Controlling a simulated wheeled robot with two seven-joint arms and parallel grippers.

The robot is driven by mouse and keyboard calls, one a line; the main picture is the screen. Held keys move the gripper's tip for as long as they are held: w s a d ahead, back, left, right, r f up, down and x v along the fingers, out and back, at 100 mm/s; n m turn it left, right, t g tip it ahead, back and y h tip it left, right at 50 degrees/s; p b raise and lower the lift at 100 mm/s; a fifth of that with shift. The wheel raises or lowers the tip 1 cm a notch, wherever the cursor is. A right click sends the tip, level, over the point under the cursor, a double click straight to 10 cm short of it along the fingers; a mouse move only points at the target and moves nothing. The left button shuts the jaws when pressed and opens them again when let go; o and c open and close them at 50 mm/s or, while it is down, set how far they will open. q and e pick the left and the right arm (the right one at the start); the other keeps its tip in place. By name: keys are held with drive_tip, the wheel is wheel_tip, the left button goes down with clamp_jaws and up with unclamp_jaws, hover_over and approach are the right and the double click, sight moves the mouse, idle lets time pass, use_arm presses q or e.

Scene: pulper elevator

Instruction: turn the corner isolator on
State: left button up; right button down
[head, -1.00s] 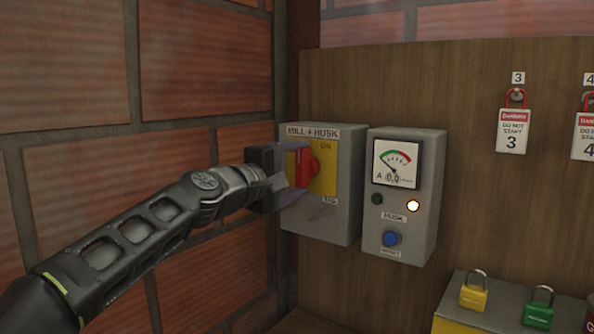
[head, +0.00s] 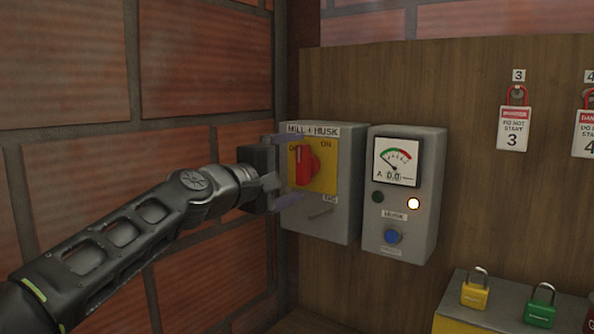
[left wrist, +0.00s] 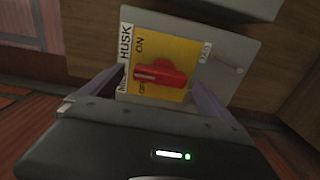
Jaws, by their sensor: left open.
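The corner isolator is a grey box (head: 335,220) labelled MILL + HUSK on the wooden board beside the brick corner. Its yellow plate carries OFF at upper left and ON at upper right. The red handle (head: 304,167) stands about upright on the plate. In the left wrist view the handle (left wrist: 160,75) lies across the turned picture. My left gripper (head: 292,169) is open in front of the box, one finger above the handle and one below. In the wrist view the fingers flank it with gaps. My right gripper is not in view.
A grey meter box (head: 425,205) with a lit lamp and a blue button stands close right of the isolator. Danger tags (head: 513,128) hang further right. Yellow (head: 474,290) and green (head: 540,305) padlocks sit at lower right. The brick wall (head: 70,180) is close on the left.

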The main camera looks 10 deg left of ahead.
use_arm(q)
drive_tip(key=b+v, duration=0.1)
drive_tip(key=v, duration=0.5)
